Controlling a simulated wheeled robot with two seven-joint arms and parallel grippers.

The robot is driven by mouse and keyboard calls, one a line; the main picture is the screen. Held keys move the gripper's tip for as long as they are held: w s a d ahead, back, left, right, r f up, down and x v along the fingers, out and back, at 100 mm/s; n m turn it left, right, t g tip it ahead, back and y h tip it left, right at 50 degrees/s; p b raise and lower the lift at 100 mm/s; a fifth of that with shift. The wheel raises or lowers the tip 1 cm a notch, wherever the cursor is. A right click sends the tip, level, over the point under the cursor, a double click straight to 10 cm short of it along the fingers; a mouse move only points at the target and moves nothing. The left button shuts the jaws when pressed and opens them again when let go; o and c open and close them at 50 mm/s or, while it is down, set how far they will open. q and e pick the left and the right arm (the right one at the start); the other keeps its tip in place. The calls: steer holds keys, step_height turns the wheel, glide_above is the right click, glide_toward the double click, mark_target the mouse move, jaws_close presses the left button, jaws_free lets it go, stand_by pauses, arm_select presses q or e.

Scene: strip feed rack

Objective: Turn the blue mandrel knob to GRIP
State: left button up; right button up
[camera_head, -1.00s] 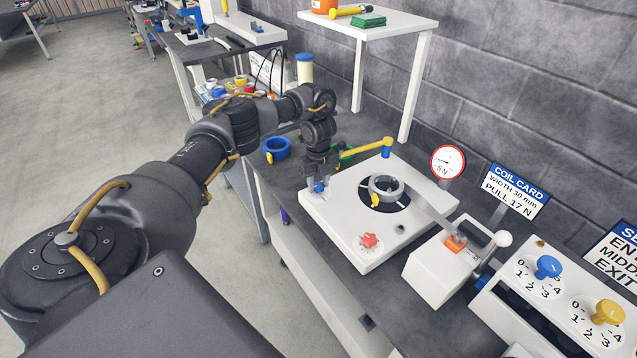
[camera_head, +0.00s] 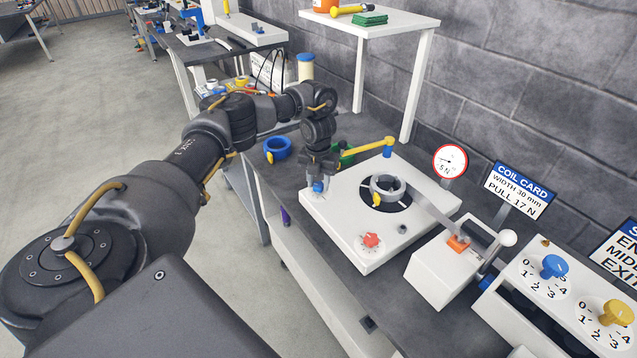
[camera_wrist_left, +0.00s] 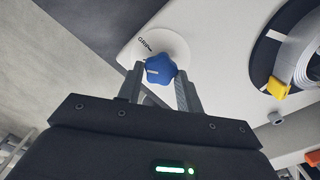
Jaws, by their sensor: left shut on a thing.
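The blue mandrel knob (camera_wrist_left: 160,69) sits on a white round dial on the white machine plate (camera_wrist_left: 195,15) in the left wrist view. The word GRIP shows beside it on the dial. In the head view the knob (camera_head: 318,187) is partly hidden by my left gripper (camera_head: 319,178), at the plate's left corner. In the left wrist view my left gripper (camera_wrist_left: 160,84) has its two fingers on either side of the knob, shut on it. A white mark shows on the knob's top. My right gripper is not in view.
A grey strip coil (camera_head: 386,187) with a yellow clip lies on the black disc. A red knob (camera_head: 371,240) is on the plate's front. A yellow arm (camera_head: 362,146) with a blue end stands behind. A white box (camera_head: 440,270) stands to the right.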

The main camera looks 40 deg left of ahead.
mark_target(318, 186)
arm_select(q)
steer(key=shift+s+f+m, duration=0.1)
steer(key=shift+f+m, duration=0.05)
steer(key=shift+m, duration=0.45)
steer(key=o, duration=1)
steer(key=shift+r, duration=0.2)
steer(key=shift+r, duration=0.4)
step_height(318, 186, up, 10)
steer(key=p, duration=0.1)
